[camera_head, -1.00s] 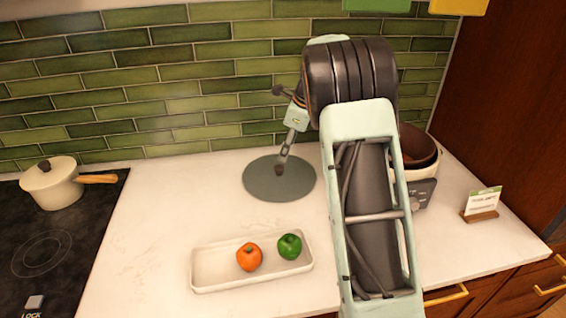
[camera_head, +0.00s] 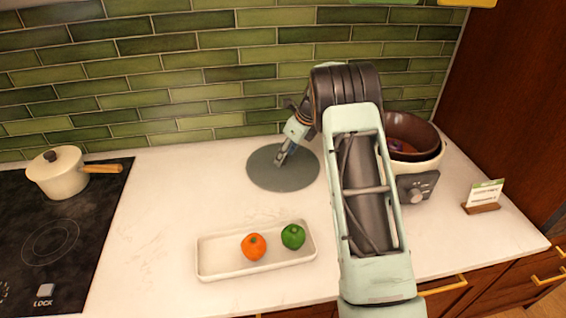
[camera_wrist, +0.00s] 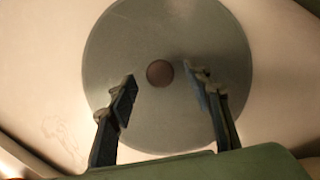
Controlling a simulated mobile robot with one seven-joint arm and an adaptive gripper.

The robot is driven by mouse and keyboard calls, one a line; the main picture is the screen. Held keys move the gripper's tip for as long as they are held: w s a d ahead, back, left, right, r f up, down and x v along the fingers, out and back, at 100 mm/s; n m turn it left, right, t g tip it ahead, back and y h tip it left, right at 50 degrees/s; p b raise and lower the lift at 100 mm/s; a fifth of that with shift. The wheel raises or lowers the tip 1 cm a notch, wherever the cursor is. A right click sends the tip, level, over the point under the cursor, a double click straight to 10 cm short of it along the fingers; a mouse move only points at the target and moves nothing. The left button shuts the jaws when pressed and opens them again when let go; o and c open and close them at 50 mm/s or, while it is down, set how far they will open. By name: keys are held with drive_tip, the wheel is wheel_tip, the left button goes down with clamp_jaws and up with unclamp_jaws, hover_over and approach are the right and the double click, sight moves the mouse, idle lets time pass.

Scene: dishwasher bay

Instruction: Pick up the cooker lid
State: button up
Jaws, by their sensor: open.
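The cooker lid (camera_head: 262,176) is a flat grey-green disc lying on the white counter near the tiled wall. In the wrist view the lid (camera_wrist: 165,40) fills the middle, with its round brown knob (camera_wrist: 159,73) at the centre. My gripper (camera_head: 284,158) is above the lid in the head view and partly covers it, hiding the knob there. In the wrist view my gripper (camera_wrist: 160,88) is open, with one finger on each side of the knob and nothing held. I cannot tell the exact height of the fingertips over the knob.
The open cooker (camera_head: 418,183) with a dark inner pot stands right of my arm. A white tray (camera_head: 222,268) with an orange pepper (camera_head: 253,247) and a green pepper (camera_head: 293,236) lies in front. A small sign (camera_head: 483,197) stands right; a cream pot (camera_head: 56,174) sits on the hob at left.

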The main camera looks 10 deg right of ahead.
drive_tip(key=shift+x, duration=0.85)
drive_tip(key=shift+w+r, duration=0.1)
drive_tip(key=shift+r, duration=0.05)
clamp_jaws()
